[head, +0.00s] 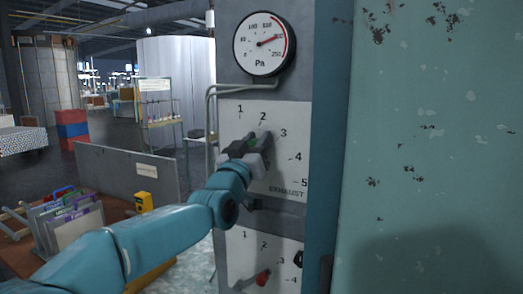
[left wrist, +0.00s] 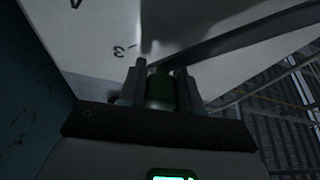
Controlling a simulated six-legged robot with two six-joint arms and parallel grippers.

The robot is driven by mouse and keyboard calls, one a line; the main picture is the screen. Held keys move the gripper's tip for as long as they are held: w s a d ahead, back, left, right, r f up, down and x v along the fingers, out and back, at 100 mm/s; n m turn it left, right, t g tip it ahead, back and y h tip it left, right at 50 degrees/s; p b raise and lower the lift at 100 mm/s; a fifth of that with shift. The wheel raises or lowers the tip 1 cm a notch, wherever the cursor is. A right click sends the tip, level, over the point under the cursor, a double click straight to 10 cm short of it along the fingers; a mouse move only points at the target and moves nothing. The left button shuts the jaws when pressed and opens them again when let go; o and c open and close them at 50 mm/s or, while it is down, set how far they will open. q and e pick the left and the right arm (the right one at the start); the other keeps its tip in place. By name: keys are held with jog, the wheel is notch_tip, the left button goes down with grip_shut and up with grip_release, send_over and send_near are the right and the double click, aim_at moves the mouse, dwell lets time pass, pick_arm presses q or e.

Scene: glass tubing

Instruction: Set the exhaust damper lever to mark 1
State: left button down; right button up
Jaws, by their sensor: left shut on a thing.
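The exhaust damper plate (head: 285,118) is white, with marks 1 to 5 in an arc and the word EXHAUST at its lower right. My left gripper (head: 250,146) is in front of the plate, below marks 1 and 2 and left of mark 3. In the left wrist view its fingers (left wrist: 160,84) are shut on the green grip of the lever (left wrist: 160,92). A dark bar runs to the upper right there, and a 3 shows on the plate (left wrist: 105,35). In the head view the gripper hides most of the lever, so I cannot tell its exact mark.
A round Pa gauge (head: 263,43) is above the plate, its needle near the red band. Below is a second numbered plate (head: 285,240) with a red knob (head: 263,277). A pale green, rust-spotted wall (head: 430,140) stands close on the right. A rack of folders (head: 72,222) stands at lower left.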

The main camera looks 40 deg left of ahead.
aim_at(234, 122)
pick_arm(q)
jog(key=a+n+y, duration=0.1)
jog(key=n, duration=0.1)
jog(key=s+a+r+n+g, duration=0.1)
jog(key=a+n, duration=0.1)
jog(key=a+r+n+g+y, duration=0.1)
jog(key=n, duration=0.1)
jog(key=shift+s+a+r+n+y, duration=0.1)
jog(key=shift+s+a+n+y, duration=0.1)
jog(key=shift+a+n+y, duration=0.15)
jog(key=shift+s+a+r+n+g+y, duration=0.1)
jog(key=shift+s+a+n+g+y, duration=0.15)
jog(key=shift+a+n, duration=0.4)
jog(key=shift+s+a+n+g+y, duration=0.1)
jog(key=shift+a+n+g+y, duration=0.15)
jog(key=shift+a+n, duration=0.35)
jog(key=c, duration=0.8)
grip_release()
jog(key=shift+w+a, duration=0.1)
